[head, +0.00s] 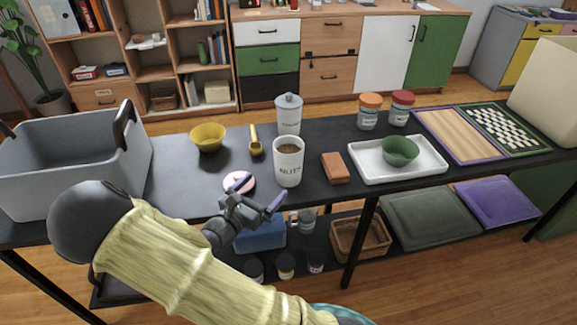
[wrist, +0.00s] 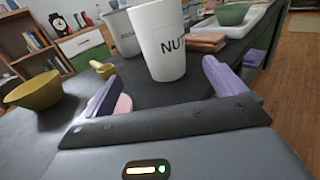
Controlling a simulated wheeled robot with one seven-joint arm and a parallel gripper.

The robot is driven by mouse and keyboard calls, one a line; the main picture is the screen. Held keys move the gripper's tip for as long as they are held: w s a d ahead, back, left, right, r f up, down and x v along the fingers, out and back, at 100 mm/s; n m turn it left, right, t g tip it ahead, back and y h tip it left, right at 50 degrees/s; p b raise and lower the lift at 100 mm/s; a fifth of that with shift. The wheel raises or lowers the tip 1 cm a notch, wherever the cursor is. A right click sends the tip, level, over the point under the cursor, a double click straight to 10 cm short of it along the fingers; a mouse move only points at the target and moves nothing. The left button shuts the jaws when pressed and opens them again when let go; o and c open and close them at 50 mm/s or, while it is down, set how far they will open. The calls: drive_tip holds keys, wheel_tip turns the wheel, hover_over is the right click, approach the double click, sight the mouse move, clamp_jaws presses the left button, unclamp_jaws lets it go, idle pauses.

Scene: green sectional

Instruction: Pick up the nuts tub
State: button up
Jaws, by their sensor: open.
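The nuts tub (head: 288,166) is a white, open-topped cup lettered "NUTS" with brown contents. It stands upright on the dark table near the front edge. My gripper (head: 257,195) is open and empty, just left of and nearer than the tub in the head view. In the wrist view the tub (wrist: 158,45) stands ahead, between the directions of the two purple fingers of my gripper (wrist: 165,85), and looks apart from them. Its right part of the lettering is cut off by the curve.
A pink-white disc (head: 239,183) lies beside my gripper. A lidded canister (head: 288,115) stands behind the tub. A yellow scoop (head: 256,142) and yellow bowl (head: 208,138) are left.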

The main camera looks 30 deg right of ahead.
sight(279, 171)
drive_tip(key=x, duration=0.6)
drive_tip(key=shift+w+d+b, duration=0.2)
drive_tip(key=shift+d+b, duration=0.15)
drive_tip(key=shift+d, duration=0.05)
drive_tip(key=x, duration=0.3)
drive_tip(key=b+x, duration=0.1)
drive_tip(key=x, duration=0.1)
drive_tip(key=shift+s+d+f, duration=0.1)
drive_tip(key=shift+s+d, duration=0.1)
drive_tip(key=shift+s, duration=0.05)
drive_tip(key=c, duration=1.3)
drive_tip(key=shift+o, duration=0.2)
wheel_tip(279, 171, up, 10)
drive_tip(key=p, duration=0.2)
drive_tip(key=shift+p, duration=0.35)
